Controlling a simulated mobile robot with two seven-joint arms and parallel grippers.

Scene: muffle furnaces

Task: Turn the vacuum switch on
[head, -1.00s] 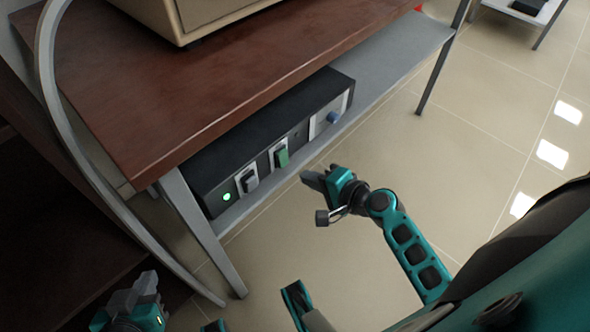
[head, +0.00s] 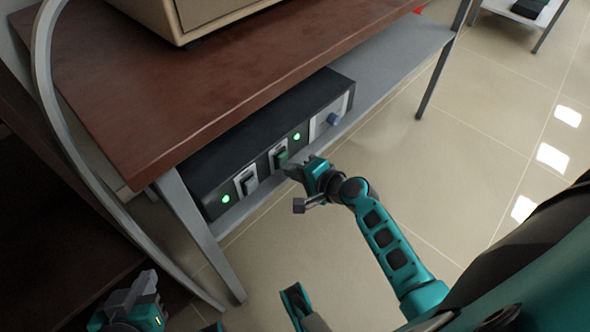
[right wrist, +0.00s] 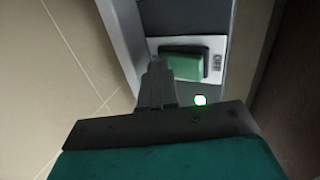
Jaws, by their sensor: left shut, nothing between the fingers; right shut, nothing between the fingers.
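The black control box (head: 325,93) sits on the grey shelf under the table. In the right wrist view the tips (right wrist: 158,68) touch or nearly touch the green switch (right wrist: 182,64), beside an "OFF" label. My left gripper (head: 135,290) is shut and empty at bottom left, away from the box.
The brown tabletop (head: 150,100) overhangs the box, with a beige furnace (head: 200,15) on it. A metal table leg (head: 200,235) and a curved grey tube (head: 75,150) stand at left. The tiled floor (head: 480,150) at right is clear.

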